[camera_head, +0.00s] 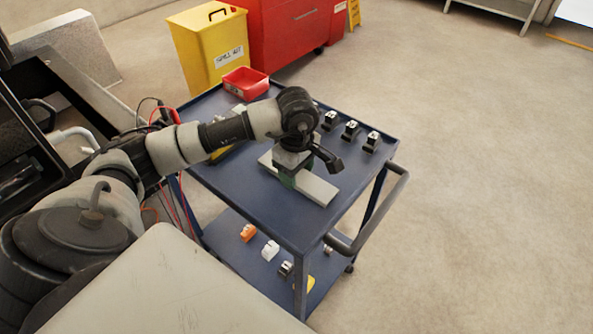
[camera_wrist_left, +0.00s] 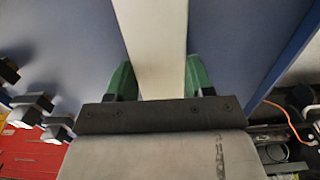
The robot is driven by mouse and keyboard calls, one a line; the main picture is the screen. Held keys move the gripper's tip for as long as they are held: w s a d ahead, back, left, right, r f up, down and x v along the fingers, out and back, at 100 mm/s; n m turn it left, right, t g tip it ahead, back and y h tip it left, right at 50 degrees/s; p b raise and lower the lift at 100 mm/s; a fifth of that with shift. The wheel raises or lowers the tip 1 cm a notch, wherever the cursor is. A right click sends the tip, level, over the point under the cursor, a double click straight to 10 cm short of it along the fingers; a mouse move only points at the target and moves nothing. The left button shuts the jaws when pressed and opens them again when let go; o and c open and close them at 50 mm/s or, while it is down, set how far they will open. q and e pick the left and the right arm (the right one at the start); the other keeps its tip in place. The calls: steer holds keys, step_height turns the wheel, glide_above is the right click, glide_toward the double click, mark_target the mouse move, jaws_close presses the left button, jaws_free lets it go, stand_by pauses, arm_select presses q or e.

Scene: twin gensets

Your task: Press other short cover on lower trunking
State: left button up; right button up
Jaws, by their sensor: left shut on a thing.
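A flat light-grey strip (camera_head: 320,190), which looks like the short cover, is at the blue cart's top. My left gripper (camera_head: 287,180) points down at it from above and is shut on it near its middle. In the left wrist view the pale strip (camera_wrist_left: 155,40) runs between the two green fingers of my left gripper (camera_wrist_left: 158,78). I cannot tell whether the strip still touches the cart top. The lower trunking is not recognisable in either view. My right gripper is not in view.
The blue cart (camera_head: 240,190) also bears a red tray (camera_head: 245,82) and several small black-and-white parts (camera_head: 350,130). Its lower shelf holds an orange part (camera_head: 248,232) and a white part (camera_head: 270,250). A yellow bin (camera_head: 210,50) and red cabinet (camera_head: 295,30) stand behind. Floor at right is clear.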

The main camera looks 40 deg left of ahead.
arm_select(q)
steer(key=shift+r+p, duration=2)
steer(key=shift+r, duration=1.7)
